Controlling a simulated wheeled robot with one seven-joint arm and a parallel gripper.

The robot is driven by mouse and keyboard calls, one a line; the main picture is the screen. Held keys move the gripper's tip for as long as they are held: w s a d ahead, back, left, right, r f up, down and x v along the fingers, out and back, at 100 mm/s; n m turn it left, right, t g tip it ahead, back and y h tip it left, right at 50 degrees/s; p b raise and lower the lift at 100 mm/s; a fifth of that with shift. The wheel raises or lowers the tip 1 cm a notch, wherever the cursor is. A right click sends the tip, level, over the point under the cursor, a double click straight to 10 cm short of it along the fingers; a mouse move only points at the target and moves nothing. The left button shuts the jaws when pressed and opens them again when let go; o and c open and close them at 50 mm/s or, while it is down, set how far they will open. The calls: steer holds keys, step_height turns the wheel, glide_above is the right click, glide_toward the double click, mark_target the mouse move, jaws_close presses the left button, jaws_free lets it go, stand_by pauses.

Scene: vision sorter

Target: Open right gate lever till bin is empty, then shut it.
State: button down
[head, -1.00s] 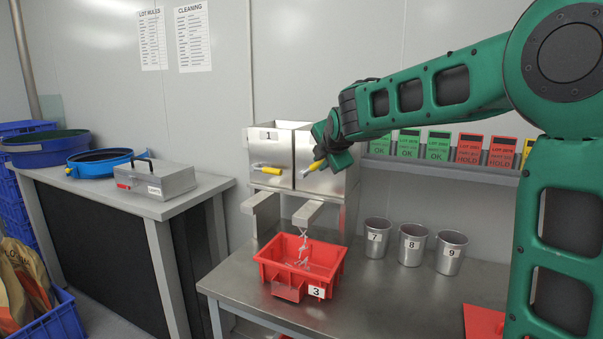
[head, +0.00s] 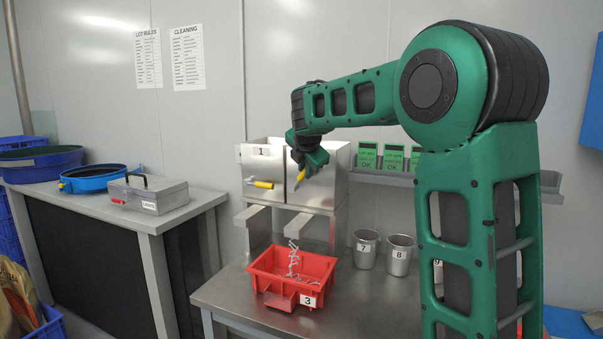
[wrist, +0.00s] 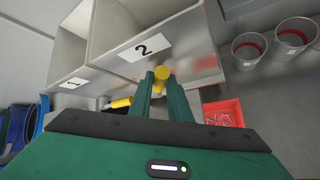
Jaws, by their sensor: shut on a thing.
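The right gate lever, with a yellow grip (head: 301,173), is on the front of the right bin (head: 322,187). My gripper (wrist: 161,88) is shut on that yellow grip (wrist: 162,72). The lever stands steeply tilted. In the wrist view the right bin bears the label 2 (wrist: 146,46); I cannot tell what lies inside it. Pale pieces (head: 293,258) fall from the right chute (head: 299,225) into the red tray (head: 262,275) labelled 3, where others lie. The left bin (head: 262,160), labelled 1, has its own yellow lever (head: 263,184), lying nearly level.
Metal cups 7 (head: 364,250) and 8 (head: 399,256) stand right of the red tray on the steel table (head: 228,297). A shelf of green cards (head: 367,156) runs behind my arm. A side counter with a grey box (head: 148,194) is at the left.

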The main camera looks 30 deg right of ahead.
steer(key=shift+a, duration=0.1)
steer(key=c, duration=1.6)
jaws_free()
steer(key=shift+w+f, duration=0.1)
steer(key=shift+w, duration=0.05)
steer(key=shift+c, duration=0.2)
steer(key=v, duration=1)
steer(key=shift+s+a+r, duration=0.25)
